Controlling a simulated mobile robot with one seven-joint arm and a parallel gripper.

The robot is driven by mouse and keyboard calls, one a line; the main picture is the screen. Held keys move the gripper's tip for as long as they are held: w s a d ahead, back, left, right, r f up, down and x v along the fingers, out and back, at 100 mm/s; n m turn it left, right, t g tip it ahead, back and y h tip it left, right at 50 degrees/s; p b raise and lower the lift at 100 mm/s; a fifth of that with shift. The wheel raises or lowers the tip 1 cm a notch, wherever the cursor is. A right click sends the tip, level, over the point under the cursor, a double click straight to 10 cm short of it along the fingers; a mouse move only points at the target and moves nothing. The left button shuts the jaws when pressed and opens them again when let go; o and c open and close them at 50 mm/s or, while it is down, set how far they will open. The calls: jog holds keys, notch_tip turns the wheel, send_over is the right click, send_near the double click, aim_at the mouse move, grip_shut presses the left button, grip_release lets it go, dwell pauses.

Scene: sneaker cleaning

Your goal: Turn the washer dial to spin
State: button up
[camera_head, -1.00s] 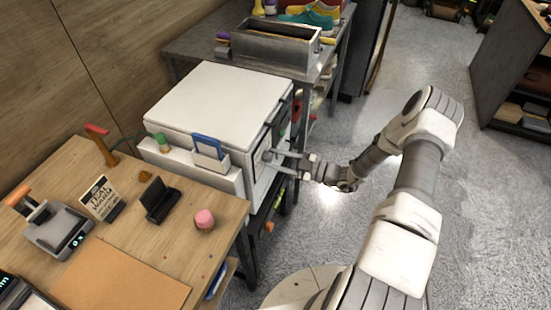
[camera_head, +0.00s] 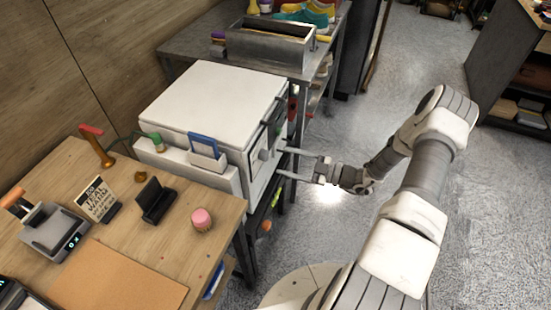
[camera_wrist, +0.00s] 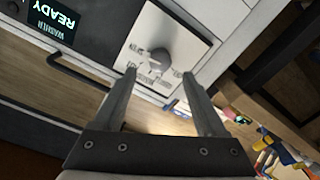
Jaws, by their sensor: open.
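The white washer (camera_head: 215,100) stands beside the wooden bench, its front facing right. Its grey dial (camera_head: 264,154) is on the front panel; the wrist view shows the knob (camera_wrist: 160,62) on a white plate with small labels around it. The labels are tilted and too blurred to read surely, so I cannot tell the dial's setting. A display reading "WASHER READY" (camera_wrist: 54,20) is to its left in the wrist view. My gripper (camera_head: 281,163) is open and empty just off the front panel. In the wrist view its fingertips (camera_wrist: 158,74) lie either side below the knob, apparently apart from it.
A dark handle bar (camera_wrist: 78,78) juts from the washer front near my left finger. A bench (camera_head: 125,215) with a pink item (camera_head: 201,219) is at left. A metal table with a grey bin (camera_head: 268,47) stands behind. Open floor lies right.

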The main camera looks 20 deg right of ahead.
jog(key=v, duration=1.2)
jog(key=shift+b, duration=0.35)
